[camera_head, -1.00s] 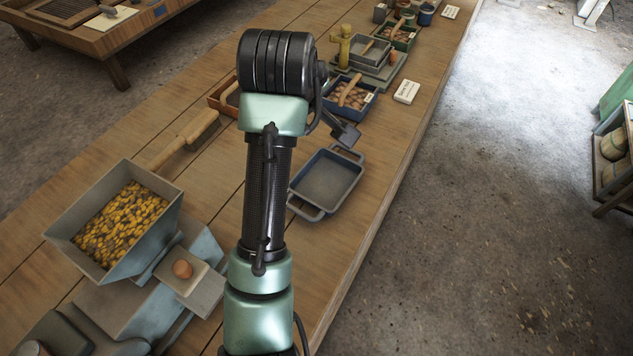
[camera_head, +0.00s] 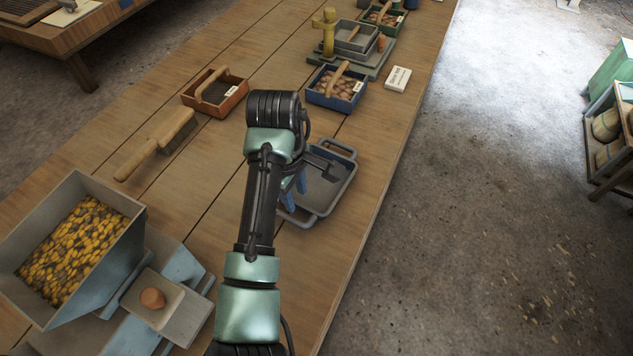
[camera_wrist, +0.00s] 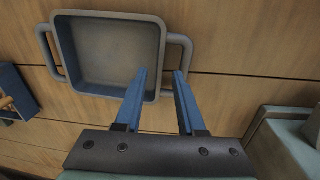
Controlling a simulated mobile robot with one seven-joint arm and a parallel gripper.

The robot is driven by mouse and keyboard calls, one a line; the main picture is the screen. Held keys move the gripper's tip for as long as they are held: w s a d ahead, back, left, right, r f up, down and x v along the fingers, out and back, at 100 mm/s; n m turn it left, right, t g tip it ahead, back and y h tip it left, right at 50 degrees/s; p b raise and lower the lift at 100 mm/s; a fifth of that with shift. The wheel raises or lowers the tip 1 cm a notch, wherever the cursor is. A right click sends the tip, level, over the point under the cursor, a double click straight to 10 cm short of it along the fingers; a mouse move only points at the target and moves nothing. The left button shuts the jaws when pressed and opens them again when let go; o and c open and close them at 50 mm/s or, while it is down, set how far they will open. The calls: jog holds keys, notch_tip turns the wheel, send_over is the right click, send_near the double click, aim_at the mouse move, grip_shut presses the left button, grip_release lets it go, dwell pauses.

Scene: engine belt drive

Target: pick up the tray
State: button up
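The tray (camera_head: 337,190) is grey, shallow and rectangular, with a loop handle at each end. It lies flat and looks empty on the wooden bench near its right edge. In the wrist view the tray (camera_wrist: 108,52) shows whole, one handle at its left and one at its right. My gripper (camera_wrist: 162,74) is open, with two blue fingers apart and nothing between them. The fingertips appear over the tray's lower right corner and near its right handle; their height above it is hard to tell. In the head view my gripper (camera_head: 292,196) is partly hidden by my arm.
A blue box of brown pieces (camera_head: 334,88) and a white label card (camera_head: 397,78) are beyond the tray. An orange box (camera_head: 215,92) and a wooden brush (camera_head: 157,145) lie left. A hopper of yellow pieces (camera_head: 120,258) stands front left. The bench (camera_head: 225,235) is clear around the tray's near side.

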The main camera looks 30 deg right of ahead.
aim_at(322, 195)
jog(key=f, duration=0.4)
jog(key=shift+w+d+b, duration=0.2)
jog(key=shift+d+b, duration=0.05)
jog(key=shift+b, duration=0.05)
grip_shut()
dwell(1.1)
